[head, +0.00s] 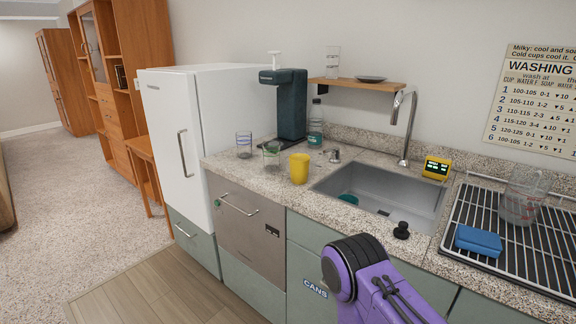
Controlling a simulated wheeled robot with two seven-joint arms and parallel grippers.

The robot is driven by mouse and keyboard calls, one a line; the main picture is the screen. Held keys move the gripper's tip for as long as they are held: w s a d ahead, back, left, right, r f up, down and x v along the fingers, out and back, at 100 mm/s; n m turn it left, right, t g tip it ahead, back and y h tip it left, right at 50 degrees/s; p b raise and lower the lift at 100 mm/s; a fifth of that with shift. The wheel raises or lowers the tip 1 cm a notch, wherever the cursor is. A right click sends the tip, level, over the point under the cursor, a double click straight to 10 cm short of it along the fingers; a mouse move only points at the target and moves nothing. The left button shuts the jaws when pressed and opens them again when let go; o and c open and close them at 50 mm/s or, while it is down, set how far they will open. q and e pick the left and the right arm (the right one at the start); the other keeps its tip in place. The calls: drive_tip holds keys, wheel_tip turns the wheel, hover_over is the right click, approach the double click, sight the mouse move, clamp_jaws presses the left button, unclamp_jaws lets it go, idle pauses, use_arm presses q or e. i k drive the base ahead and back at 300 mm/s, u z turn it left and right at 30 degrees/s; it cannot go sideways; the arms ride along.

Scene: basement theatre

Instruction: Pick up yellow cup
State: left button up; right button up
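The yellow cup (300,170) stands upright on the speckled counter (264,184), close to the left edge of the sink. A clear glass with a green pattern (271,157) stands just to its left. Neither of my grippers shows in the head view. Only a purple and black part of my arm comes in at the bottom right, in front of the lower cabinets and apart from the cup.
Another glass (244,146) stands further left, before a dark dispenser (290,105). The sink (390,193) with its tall faucet (406,130) is right of the cup. A rack (476,215) holds a blue sponge (478,241) and a measuring jug (521,198). A white fridge (177,130) stands left.

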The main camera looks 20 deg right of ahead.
sight(299, 163)
drive_tip(key=u, duration=0.8)
drive_tip(key=i, duration=2)
drive_tip(key=z, duration=1.25)
